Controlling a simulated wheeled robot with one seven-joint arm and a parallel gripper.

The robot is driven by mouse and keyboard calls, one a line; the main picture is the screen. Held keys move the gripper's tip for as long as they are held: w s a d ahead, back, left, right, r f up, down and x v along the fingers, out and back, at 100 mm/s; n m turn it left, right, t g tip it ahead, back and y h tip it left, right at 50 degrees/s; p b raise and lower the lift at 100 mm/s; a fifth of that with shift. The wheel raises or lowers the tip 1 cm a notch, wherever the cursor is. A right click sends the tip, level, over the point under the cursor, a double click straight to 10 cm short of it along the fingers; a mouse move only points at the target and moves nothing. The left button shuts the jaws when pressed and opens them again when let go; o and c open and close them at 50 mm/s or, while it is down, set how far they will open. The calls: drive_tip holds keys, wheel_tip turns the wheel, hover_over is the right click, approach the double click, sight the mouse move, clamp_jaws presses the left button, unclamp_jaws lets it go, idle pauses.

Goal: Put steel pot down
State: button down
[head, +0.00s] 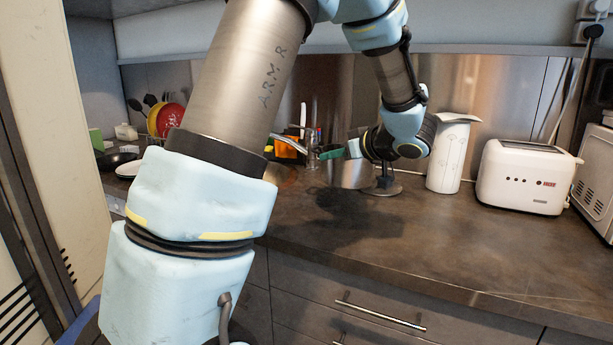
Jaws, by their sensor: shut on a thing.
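My gripper (345,152) is over the back of the dark counter, at the end of my arm, pointing left. Its green-tipped fingers are shut at the upper edge of the steel pot (346,174). The pot is a shiny metal shape that blends with the steel backsplash, so its outline is hard to make out. Dark shadows lie on the counter in front of it. I cannot tell whether its bottom touches the counter. My own arm hides much of the left side of the view.
A dark stand with a round base (383,188) is just right of the pot. A white patterned jug (449,155) and white toaster (526,176) stand further right. The front counter (420,240) is clear.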

drive_tip(key=shift+f, duration=4.6)
